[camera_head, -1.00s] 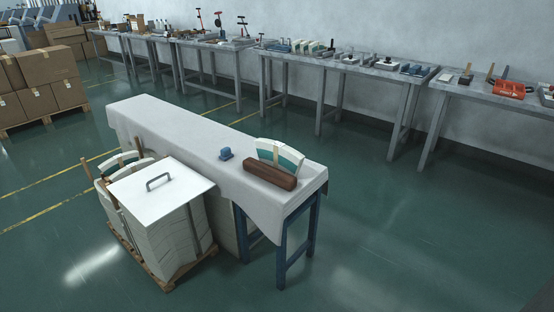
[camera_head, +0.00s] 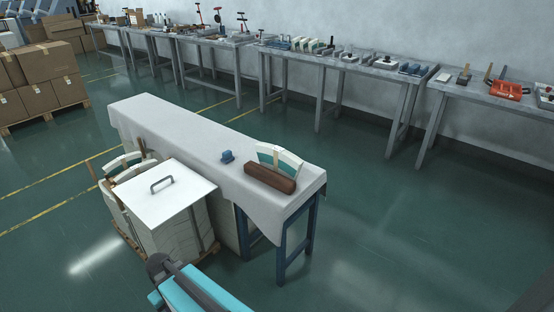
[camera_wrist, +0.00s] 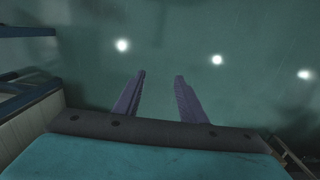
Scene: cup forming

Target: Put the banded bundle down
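A fan-shaped white and teal bundle (camera_head: 290,160) with a pale band across it stands on the cloth-covered table (camera_head: 180,127), near its right end. It stands behind a brown block (camera_head: 270,178). Another curved pale bundle (camera_head: 122,160) shows at the pallet stack, partly hidden. My gripper (camera_wrist: 160,76) is open in the wrist view, its two dark fingers apart with only green floor beyond them. No bundle shows between the fingers. In the head view my teal arm part is at the bottom edge, apart from the bundle on the table; the fingers are not clear there.
A white stack under a board with a handle (camera_head: 160,202) stands on a pallet in front of the table. A small blue object (camera_head: 227,156) lies on the cloth. Workbenches (camera_head: 345,63) line the wall. Cartons (camera_head: 45,80) stand at left. The floor at right is clear.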

